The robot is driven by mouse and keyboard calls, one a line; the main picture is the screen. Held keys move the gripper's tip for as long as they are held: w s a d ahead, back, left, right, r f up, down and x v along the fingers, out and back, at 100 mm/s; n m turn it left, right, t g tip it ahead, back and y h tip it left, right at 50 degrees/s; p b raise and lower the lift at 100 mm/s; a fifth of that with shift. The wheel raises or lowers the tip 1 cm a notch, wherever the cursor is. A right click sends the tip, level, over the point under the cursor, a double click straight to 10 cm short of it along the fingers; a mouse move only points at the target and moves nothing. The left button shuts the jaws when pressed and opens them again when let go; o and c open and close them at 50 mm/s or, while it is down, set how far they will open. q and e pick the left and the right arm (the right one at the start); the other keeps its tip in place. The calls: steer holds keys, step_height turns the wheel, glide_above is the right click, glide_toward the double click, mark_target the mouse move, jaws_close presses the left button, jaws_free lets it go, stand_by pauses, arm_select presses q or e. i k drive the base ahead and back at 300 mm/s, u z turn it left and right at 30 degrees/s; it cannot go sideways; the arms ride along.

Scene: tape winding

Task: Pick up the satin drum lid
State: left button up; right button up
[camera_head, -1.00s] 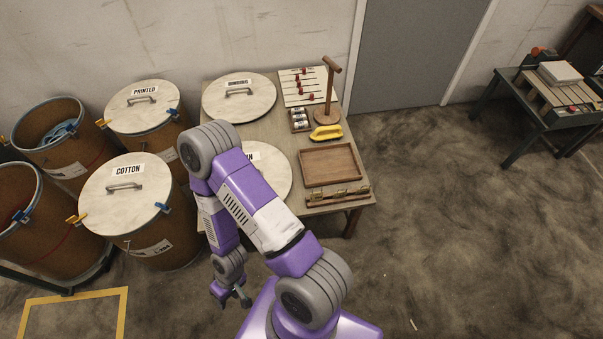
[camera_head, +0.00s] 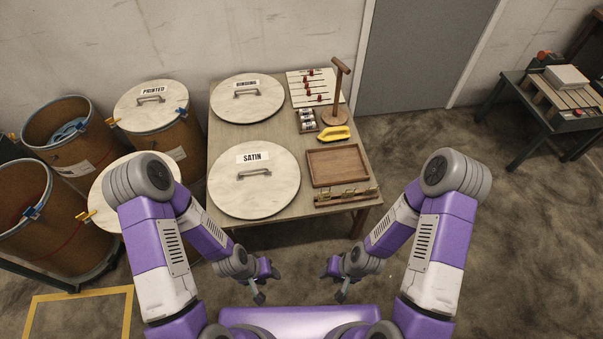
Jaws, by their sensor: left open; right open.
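The satin drum lid (camera_head: 275,195) is a round whitish disc with a black-on-white SATIN label and a grey bar handle (camera_head: 254,173). It lies flat on the front left of the wooden table (camera_head: 330,222). My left gripper (camera_head: 268,285) is open and empty, below the table's front edge in the picture and apart from the lid. My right gripper (camera_head: 333,285) is open and empty, to the right of the left one and also apart from the lid.
The binding lid (camera_head: 247,105) lies behind on the table. A wooden tray (camera_head: 336,165), a yellow tool (camera_head: 334,134) and a wooden stand (camera_head: 337,95) are on the right. Drums, including the printed one (camera_head: 150,112), stand left; my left arm partly hides another lid (camera_head: 108,178).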

mark_target(255, 180)
steer(key=z, duration=0.15)
steer(key=i, duration=1)
